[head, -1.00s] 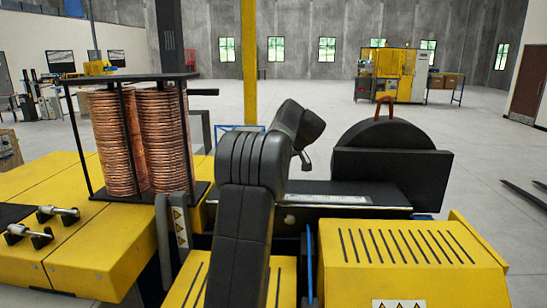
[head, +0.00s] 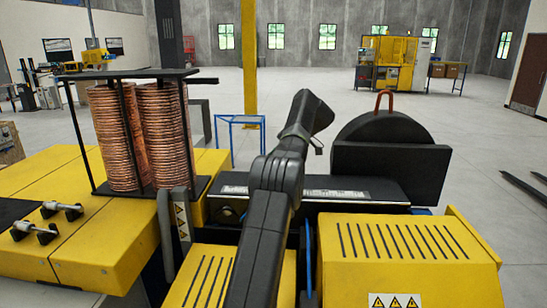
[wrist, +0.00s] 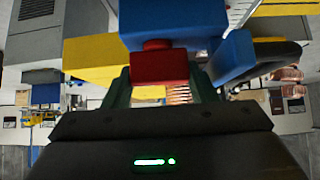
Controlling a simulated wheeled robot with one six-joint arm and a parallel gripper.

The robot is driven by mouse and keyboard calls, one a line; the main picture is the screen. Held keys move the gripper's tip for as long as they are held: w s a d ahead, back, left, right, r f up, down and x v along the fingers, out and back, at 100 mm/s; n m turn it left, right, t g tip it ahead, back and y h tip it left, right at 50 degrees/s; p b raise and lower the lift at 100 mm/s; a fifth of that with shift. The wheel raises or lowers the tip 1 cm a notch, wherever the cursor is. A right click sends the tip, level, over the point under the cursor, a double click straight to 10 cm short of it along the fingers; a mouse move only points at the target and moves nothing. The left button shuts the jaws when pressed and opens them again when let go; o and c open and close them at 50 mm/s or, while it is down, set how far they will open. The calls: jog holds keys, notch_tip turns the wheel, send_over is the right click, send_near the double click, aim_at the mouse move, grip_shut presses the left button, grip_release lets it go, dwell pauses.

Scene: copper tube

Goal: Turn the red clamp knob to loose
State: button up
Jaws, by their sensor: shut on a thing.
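The red clamp knob (wrist: 158,67) is a blocky red piece in the middle of the wrist view, joined to a blue block (wrist: 172,18) above it. My gripper (wrist: 161,74) has its two dark green fingers on either side of the knob and is shut on it. The far side of the knob and the exact contact faces are hidden. In the head view my arm covers this spot, and neither the knob nor the fingers can be made out there.
Copper tube coils (head: 142,135) stand in a black frame on a yellow bench (head: 100,255) at left. A black machine bed (head: 345,190) and a yellow slotted housing (head: 405,250) stand at right. Another blue part (wrist: 232,60) is close beside the right finger.

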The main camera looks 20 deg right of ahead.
jog(key=shift+f, duration=0.1)
dwell(0.5)
jog(key=o, duration=1)
